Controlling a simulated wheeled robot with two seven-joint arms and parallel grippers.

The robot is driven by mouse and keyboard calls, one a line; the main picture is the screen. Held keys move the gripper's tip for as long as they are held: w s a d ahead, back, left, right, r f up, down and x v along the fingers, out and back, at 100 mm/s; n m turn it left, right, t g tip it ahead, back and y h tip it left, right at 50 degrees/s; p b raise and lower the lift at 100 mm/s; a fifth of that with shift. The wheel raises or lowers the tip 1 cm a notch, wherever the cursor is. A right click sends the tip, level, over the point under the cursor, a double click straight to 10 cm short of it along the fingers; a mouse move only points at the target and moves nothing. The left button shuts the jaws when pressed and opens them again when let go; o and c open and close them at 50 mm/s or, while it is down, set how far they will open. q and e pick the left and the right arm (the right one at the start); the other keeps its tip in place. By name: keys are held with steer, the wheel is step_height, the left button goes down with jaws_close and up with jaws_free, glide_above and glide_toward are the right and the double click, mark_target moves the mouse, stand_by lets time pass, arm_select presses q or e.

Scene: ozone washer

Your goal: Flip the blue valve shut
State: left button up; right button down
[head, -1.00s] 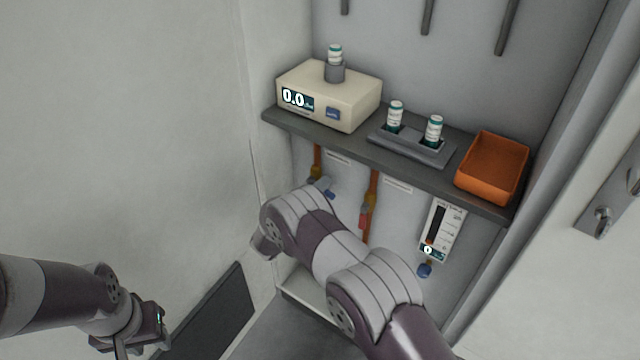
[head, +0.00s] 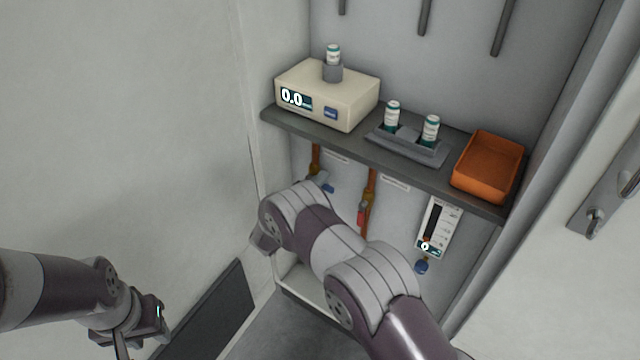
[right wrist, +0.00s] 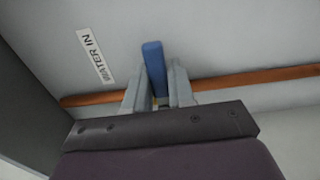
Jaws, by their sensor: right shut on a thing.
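The blue valve handle (right wrist: 154,68) stands between the two grey fingers of my right gripper (right wrist: 158,92) in the right wrist view, which are shut on it. The handle lies roughly crosswise to the copper pipe (right wrist: 245,82), near the "WATER IN" label (right wrist: 96,56). The valve body is mostly hidden by the fingers. In the head view a bit of the blue handle (head: 329,188) shows under the shelf, beyond my right arm. My left gripper (head: 128,340) is at the lower left, away from the valve; its fingers are not clear.
The shelf (head: 350,152) above the valve holds a beige meter (head: 350,95), a vial rack (head: 410,146) and an orange tray (head: 487,165). A second pipe with a red handle (head: 362,212) and a flow meter (head: 435,225) are to the right. A wall bounds the left.

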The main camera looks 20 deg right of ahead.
steer(key=c, duration=1)
jaws_free()
steer(key=shift+c, duration=0.2)
steer(key=p+v, duration=0.1)
steer(key=v, duration=1.1)
steer(key=shift+s+a, duration=0.25)
